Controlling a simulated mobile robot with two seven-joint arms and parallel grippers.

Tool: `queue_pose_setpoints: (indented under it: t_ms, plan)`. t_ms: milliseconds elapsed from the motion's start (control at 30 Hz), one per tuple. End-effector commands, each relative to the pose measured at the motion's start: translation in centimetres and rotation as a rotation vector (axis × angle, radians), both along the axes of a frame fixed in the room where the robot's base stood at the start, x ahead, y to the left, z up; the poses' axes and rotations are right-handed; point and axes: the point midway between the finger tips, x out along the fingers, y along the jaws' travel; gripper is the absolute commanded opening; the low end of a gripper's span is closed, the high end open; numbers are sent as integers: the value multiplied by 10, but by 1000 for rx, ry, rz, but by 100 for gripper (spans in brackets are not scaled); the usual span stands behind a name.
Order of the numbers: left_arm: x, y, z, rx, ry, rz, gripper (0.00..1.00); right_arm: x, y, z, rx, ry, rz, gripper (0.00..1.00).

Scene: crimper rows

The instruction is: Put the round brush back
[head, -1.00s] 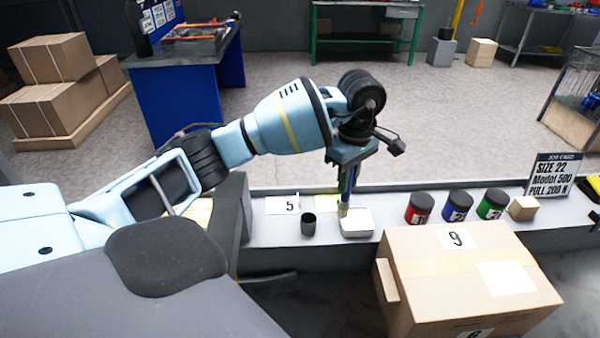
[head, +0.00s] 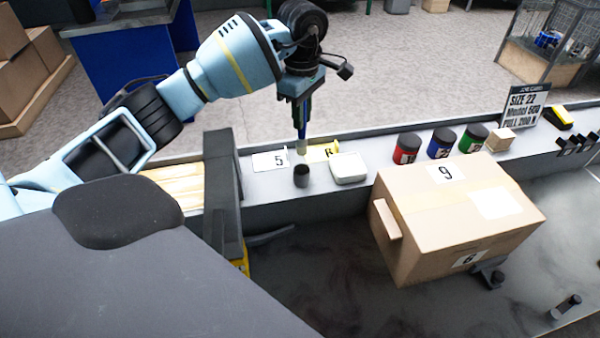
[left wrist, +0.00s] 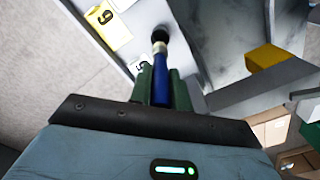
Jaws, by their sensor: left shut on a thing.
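My left gripper (head: 301,98) is shut on the round brush (head: 301,130), which hangs upright with its pale end down. In the left wrist view the brush's blue handle (left wrist: 160,85) sits between the green fingers. A small dark cup (head: 301,177) stands on the grey ledge, and the brush's lower end lines up with it in the head view. A dark round shape (left wrist: 160,33) lies at the brush's far end in the left wrist view; I cannot tell whether it is cup or bristles. My right gripper is not in view.
A white dish (head: 348,168) stands right of the cup. Label 5 (head: 270,161) and a yellow label (head: 322,152) lie behind. Red (head: 407,148), blue (head: 441,143) and green (head: 473,138) jars stand farther right. A large carton (head: 420,235) stands in front of them.

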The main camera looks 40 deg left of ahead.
Motion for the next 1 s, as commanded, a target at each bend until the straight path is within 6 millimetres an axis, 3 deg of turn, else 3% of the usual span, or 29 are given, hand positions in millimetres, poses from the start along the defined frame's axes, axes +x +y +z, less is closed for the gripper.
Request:
queue_pose_setpoints:
  t_ms: [333, 667, 1000]
  plan:
    - [-1, -1, -53, 1, 3, -2, 0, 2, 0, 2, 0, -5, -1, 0]
    - [0, -1, -65, 0, 1, -2, 0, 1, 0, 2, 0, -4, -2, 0]
    - [0, 0, -99, 0, 0, -1, 0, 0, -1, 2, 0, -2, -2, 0]
